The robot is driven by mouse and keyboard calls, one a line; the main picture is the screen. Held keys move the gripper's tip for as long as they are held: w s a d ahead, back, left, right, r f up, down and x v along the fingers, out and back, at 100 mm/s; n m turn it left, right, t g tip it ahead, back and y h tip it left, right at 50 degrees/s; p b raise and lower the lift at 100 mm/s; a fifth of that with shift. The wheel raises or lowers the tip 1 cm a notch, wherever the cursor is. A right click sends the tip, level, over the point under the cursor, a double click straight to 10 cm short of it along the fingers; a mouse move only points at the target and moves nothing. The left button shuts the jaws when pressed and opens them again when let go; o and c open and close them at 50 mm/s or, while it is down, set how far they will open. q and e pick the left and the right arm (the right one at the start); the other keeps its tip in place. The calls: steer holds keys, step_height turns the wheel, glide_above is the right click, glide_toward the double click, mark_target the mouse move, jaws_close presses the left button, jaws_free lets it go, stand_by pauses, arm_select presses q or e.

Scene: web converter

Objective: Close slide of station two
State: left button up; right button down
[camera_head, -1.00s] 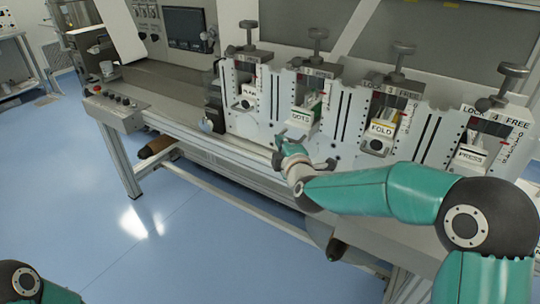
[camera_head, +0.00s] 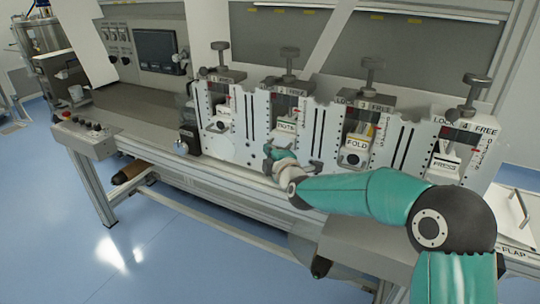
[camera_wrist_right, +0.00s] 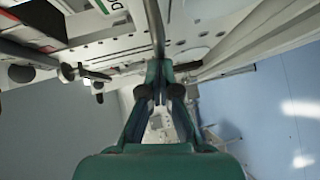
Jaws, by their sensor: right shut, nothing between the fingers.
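Station two (camera_head: 284,92) is the second white upright unit from the left, with a screw knob on top and a plate marked 2. Its slide, labelled DOTS (camera_head: 286,127), sits low in the slot. My right gripper (camera_head: 268,152) is just in front of and below this slide, at the lower left of the station. In the right wrist view the gripper (camera_wrist_right: 159,82) is shut and empty, with a grey rod beyond the fingertips. Part of a white label (camera_wrist_right: 115,5) shows at the top edge there. Whether the fingers touch the slide cannot be told. My left gripper is out of view.
Station one (camera_head: 219,105) stands to the left, the FOLD station (camera_head: 357,145) and PRESS station (camera_head: 446,168) to the right. A control box with buttons (camera_head: 80,135) is at the left end.

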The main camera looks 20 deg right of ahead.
steer(key=s+a+r, duration=0.2)
steer(key=s+a, duration=0.1)
steer(key=s, duration=1)
step_height(320, 180, down, 16)
steer(key=d+g, duration=0.3)
steer(key=g, duration=0.1)
steer(key=s+a+f+m+g+y+p, duration=0.1)
steer(key=s+f+g, duration=0.1)
steer(key=s+f, duration=0.45)
steer(key=s+a+f+m+g, duration=0.1)
steer(key=s+f+m+g, duration=0.15)
steer(key=f, duration=0.75)
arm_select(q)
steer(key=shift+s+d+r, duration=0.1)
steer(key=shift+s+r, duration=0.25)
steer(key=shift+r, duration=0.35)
arm_select(e)
steer(key=s+a+f+m+g+y, duration=0.1)
steer(key=s+a+f+m+g, duration=0.1)
steer(key=s+m, duration=0.3)
steer(key=s+a+f+m+g+y, duration=0.1)
steer(key=s+a+f+m+g, duration=0.1)
steer(key=s, duration=0.6)
steer(key=s+a+f+m+g, duration=0.3)
steer(key=s+f+m, duration=0.3)
steer(key=s+m, duration=0.1)
steer(key=shift+s+m+y, duration=0.35)
steer(key=shift+m+y, duration=0.05)
steer(key=shift+m, duration=0.25)
